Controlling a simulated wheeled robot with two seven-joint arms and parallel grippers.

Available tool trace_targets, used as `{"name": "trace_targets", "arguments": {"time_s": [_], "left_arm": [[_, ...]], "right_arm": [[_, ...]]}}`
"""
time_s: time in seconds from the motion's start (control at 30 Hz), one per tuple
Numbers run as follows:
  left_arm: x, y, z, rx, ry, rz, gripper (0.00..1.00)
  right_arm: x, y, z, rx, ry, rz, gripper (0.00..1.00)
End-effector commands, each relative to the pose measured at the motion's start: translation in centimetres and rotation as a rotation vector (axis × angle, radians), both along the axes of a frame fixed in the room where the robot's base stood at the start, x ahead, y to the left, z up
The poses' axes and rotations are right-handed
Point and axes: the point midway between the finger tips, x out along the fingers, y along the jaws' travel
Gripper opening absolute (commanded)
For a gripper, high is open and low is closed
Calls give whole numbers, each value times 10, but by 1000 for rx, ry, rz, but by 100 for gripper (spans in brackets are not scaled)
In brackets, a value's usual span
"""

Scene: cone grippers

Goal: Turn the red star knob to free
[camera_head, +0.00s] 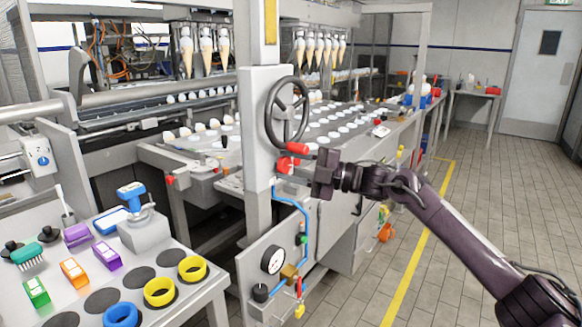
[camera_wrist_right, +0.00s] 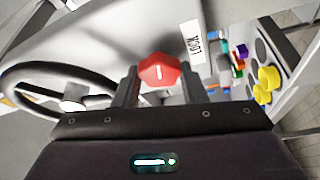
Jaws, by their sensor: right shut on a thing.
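The red star knob (camera_wrist_right: 160,71) is between the two fingers of my right gripper (camera_wrist_right: 158,88) in the right wrist view. The fingers are shut on its sides. A short white mark on its face runs nearly upright in that view. In the head view, red parts (camera_head: 285,163) show on the grey post below the handwheel, just left of my right gripper (camera_head: 312,172). A white label (camera_wrist_right: 193,41) with black letters is beside the knob; I cannot read it surely. My left gripper is not in view.
A dark handwheel (camera_head: 288,112) is on the post (camera_head: 255,130) close above the gripper. A pressure gauge (camera_head: 272,260) and blue pipe are below. A bench (camera_head: 190,300) with colored blocks, rings and a blue-handled tool stands at left. The tiled floor at right is open.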

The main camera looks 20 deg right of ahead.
Motion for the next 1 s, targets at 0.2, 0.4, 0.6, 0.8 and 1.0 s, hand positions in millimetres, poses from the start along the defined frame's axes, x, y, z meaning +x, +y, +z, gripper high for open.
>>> {"name": "trace_targets", "arguments": {"time_s": [0.2,0.4,0.6,0.8,1.0], "left_arm": [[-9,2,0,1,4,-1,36],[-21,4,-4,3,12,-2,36],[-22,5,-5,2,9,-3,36],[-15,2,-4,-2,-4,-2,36],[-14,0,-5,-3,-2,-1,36]], "right_arm": [[0,0,2,-125,-95,0,15],[0,0,1,-200,-153,1,15],[0,0,0,-239,-184,0,15],[0,0,-1,-250,-193,1,15],[0,0,-1,-251,-192,1,15]]}}
